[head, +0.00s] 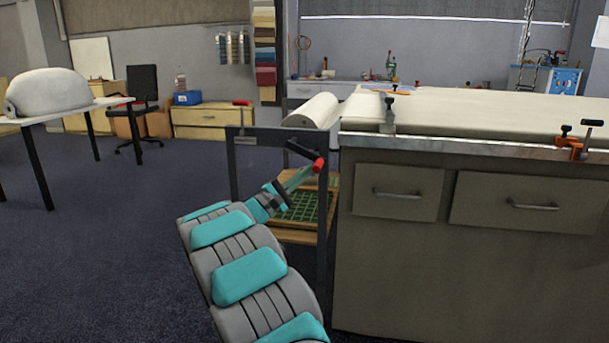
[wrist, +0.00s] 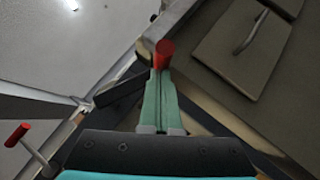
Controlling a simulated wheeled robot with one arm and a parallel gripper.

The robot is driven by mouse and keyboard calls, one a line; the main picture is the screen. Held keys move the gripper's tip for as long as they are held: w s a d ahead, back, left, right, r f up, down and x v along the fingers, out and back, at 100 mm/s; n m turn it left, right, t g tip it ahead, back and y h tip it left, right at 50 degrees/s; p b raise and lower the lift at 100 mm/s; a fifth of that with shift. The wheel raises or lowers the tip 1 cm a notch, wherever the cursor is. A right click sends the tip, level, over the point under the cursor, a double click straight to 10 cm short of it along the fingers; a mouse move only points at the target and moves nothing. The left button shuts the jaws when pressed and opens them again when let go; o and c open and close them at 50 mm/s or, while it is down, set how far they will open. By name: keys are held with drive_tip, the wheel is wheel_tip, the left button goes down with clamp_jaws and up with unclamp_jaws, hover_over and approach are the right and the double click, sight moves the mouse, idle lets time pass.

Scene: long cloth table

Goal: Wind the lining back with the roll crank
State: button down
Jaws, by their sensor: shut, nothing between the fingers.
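The roll crank has a dark arm (head: 302,150) and a red handle (head: 319,164), at the near end of the roll stand beside the table's left corner. The handle also shows in the wrist view (wrist: 164,54), straight beyond my fingertips. The pale lining roll (head: 313,110) lies across the top of the stand, against the left end of the cloth-covered table (head: 470,110). My gripper (head: 309,171) is shut and empty, with its teal fingers (wrist: 160,98) right at the handle. I cannot tell whether they touch it.
A second red-topped handle (head: 241,103) stands on the stand's left post. Clamps (head: 388,110) sit on the table's edge. The drawer cabinet (head: 420,245) closes off the right. Open carpet (head: 90,250) lies to the left. A green mat (head: 303,207) rests on the stand's shelf.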

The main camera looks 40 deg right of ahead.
drive_tip(key=shift+s+d+r+n+t+h+p, duration=0.3)
drive_tip(key=shift+r+n+t, duration=0.3)
drive_tip(key=shift+n+t, duration=0.75)
drive_tip(key=shift+s+d+r+n+t+h+p, duration=0.25)
drive_tip(key=shift+r+n+t+h+p, duration=0.4)
drive_tip(key=shift+n, duration=1)
drive_tip(key=shift+s+d+r+n+t+h+p, duration=0.25)
drive_tip(key=shift+r+n+t, duration=0.35)
drive_tip(key=shift+n+t, duration=0.85)
drive_tip(key=shift+n, duration=0.35)
drive_tip(key=shift+a, duration=0.1)
